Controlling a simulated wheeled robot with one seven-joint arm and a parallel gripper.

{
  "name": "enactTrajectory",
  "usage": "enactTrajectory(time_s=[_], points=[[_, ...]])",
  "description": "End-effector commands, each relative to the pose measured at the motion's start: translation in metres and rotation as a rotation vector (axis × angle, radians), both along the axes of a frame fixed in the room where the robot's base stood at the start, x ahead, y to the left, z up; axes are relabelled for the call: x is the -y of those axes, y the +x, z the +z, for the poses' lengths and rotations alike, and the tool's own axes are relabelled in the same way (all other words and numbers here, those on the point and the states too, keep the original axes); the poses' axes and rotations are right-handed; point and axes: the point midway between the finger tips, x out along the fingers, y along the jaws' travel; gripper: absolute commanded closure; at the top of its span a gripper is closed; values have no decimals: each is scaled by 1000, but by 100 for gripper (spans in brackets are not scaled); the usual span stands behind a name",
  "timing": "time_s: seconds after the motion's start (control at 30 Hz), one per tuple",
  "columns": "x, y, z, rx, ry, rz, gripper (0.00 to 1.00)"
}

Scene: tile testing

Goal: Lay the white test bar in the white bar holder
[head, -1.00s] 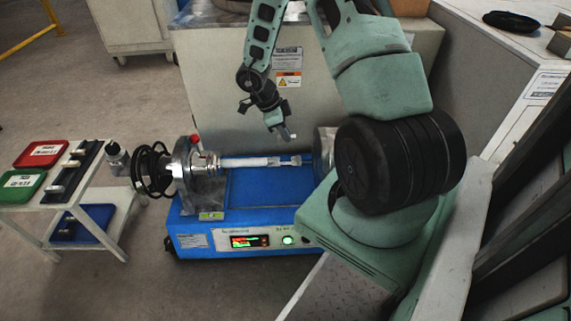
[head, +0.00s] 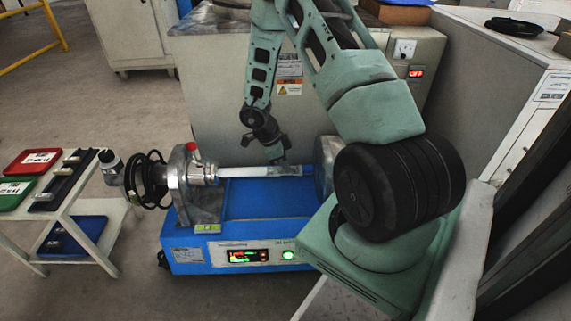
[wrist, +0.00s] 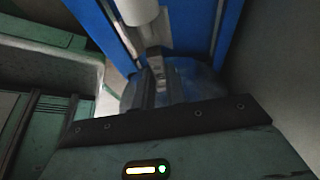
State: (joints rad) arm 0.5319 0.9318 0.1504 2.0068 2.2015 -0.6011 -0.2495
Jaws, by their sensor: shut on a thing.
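The white test bar (head: 247,172) lies level in the machine on the blue base. Its left end meets the metal chuck (head: 200,172). My gripper (head: 281,168) is at the bar's right end and is shut on it. In the wrist view the bar (wrist: 138,12) runs up out of frame, and its narrow metal end sits between the fingers of my gripper (wrist: 156,70). A dark rack (head: 62,182) with metal rests stands on the small trolley at the left. I cannot tell which rest is the white bar holder.
Red (head: 34,160) and green (head: 14,192) trays lie beside the rack on the trolley (head: 75,206). A grey cabinet (head: 215,110) stands close behind. Floor shows between trolley and machine.

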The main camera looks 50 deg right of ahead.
Motion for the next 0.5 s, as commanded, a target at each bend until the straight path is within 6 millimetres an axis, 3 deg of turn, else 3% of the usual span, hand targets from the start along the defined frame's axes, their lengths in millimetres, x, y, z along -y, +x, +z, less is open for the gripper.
enactTrajectory(time_s=[0.13, 0.17, 0.23, 0.5], points=[[0, 0, -4, -1, 2, 0, 100], [0, 0, -5, -1, 1, 0, 84], [0, 0, -5, -1, 1, 0, 65], [0, 0, -4, 0, 0, 0, 65]])
